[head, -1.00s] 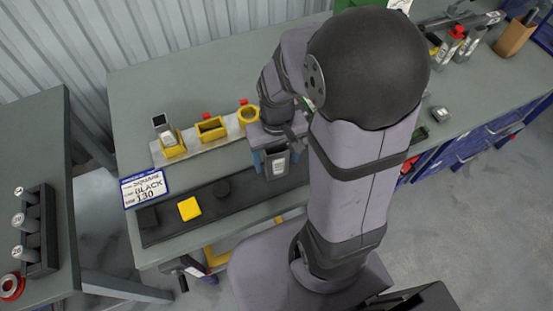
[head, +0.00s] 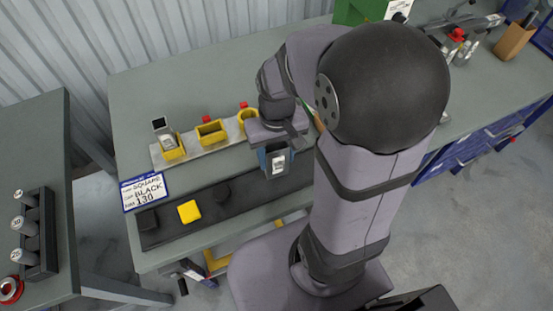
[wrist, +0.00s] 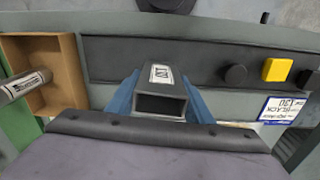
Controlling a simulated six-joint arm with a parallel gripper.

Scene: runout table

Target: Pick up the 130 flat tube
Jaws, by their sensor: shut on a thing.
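The flat tube (head: 278,163) is a dark grey, rectangular hollow piece with a white label. My gripper (head: 275,158) is shut on it, with a blue finger on each side, near the right part of the black strip. In the wrist view the tube (wrist: 160,103) sits between the blue fingers of my gripper (wrist: 160,98), its open end facing the camera. Its label shows upside down and seems to read 130. Whether its lower end touches anything is hard to tell.
The black strip (head: 172,228) holds a yellow square cap (head: 189,211) and dark caps. A card (head: 145,191) reads SQUARE BLACK 130. Behind is a rail with yellow holders (head: 211,132), one holding a grey tube (head: 161,127). A wooden box (wrist: 60,95) holds another tube.

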